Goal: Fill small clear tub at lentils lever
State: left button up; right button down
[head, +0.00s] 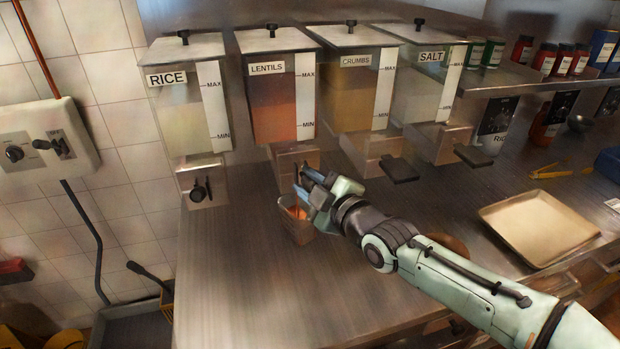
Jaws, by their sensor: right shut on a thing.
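The lentils dispenser (277,95) hangs second from the left, with an orange fill and a label reading LENTILS. Its metal spout (293,157) is below it, and its lever is mostly hidden by my right gripper. The small clear tub (297,224) is under this spout, at or just above the steel counter, with orange content showing inside. My right gripper (304,194) is shut on the tub at its rim, right below the spout. My left gripper is not in view.
The rice dispenser (190,100) is to the left; crumbs (357,90) and salt (428,90) dispensers are to the right, with dark levers sticking out. A square tray (540,228) lies on the counter at right. The counter's front left (230,290) is clear.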

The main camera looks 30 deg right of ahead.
jog(key=r+g+p, duration=0.2)
jog(key=p, duration=0.1)
jog(key=shift+w+m, duration=0.3)
jog(key=shift+w, duration=0.05)
jog(key=shift+d+f+g+p, duration=0.1)
jog(key=shift+g+p, duration=0.2)
jog(key=shift+p, duration=0.2)
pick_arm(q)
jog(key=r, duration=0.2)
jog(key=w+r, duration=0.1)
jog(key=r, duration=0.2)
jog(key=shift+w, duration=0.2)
pick_arm(e)
jog(key=c, duration=0.9)
grip_release()
jog(key=shift+f, duration=0.15)
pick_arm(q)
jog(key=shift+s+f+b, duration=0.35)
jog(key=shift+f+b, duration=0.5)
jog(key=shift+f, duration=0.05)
pick_arm(e)
jog(key=v, duration=1.3)
jog(key=shift+s+d, duration=0.1)
jog(key=shift+s, duration=0.05)
